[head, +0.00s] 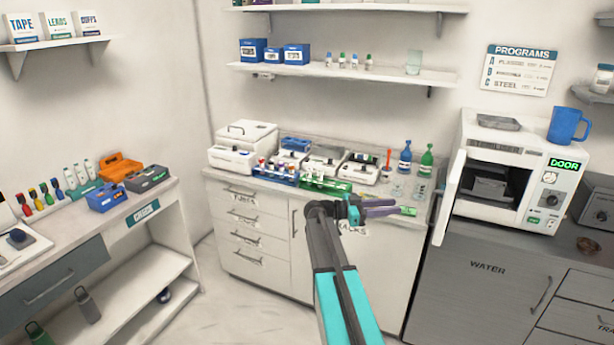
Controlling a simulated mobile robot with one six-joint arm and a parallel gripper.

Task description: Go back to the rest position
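My arm reaches up from the bottom middle of the head view, and my gripper (397,207) points to the right in front of the back counter. Its two purple-grey fingers show one above the other with a narrow gap, but at this size I cannot tell if they are open or shut. A small green piece (408,211) shows just beyond the fingertips; I cannot tell whether it touches them or is part of the counter edge behind. The task names no object.
The back counter (345,188) holds white devices, tube racks and bottles (405,157). At right, an autoclave-like machine (521,178) has its door (449,196) swung open toward the counter. A side bench (150,205) stands left. Clear floor (210,290) lies between.

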